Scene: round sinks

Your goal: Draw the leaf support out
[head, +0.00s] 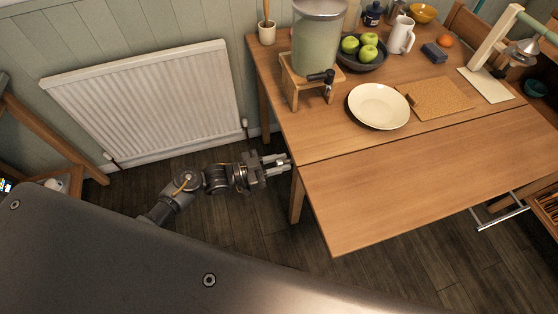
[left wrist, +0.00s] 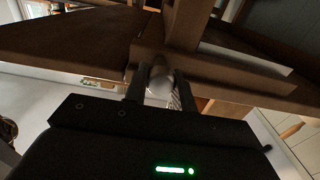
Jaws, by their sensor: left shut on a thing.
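The wooden table (head: 400,190) has a seam across its top, with a flat leaf on the near side. My left gripper (head: 284,163) is at the table's left edge, close to the end of that seam. In the left wrist view, my left gripper (left wrist: 160,92) is shut on a pale, rounded knob (left wrist: 158,86) below the wooden underside of the table. The knob appears to belong to the leaf support, whose body I cannot make out. In the head view the knob is too small to tell. My right gripper is not in view.
A drink dispenser on a wooden stand (head: 299,84), a cream plate (head: 379,106), a cork mat (head: 438,98) and a bowl of green apples (head: 362,54) stand on the table. A white radiator (head: 145,100) is on the wall. A table leg (head: 297,197) is near my gripper.

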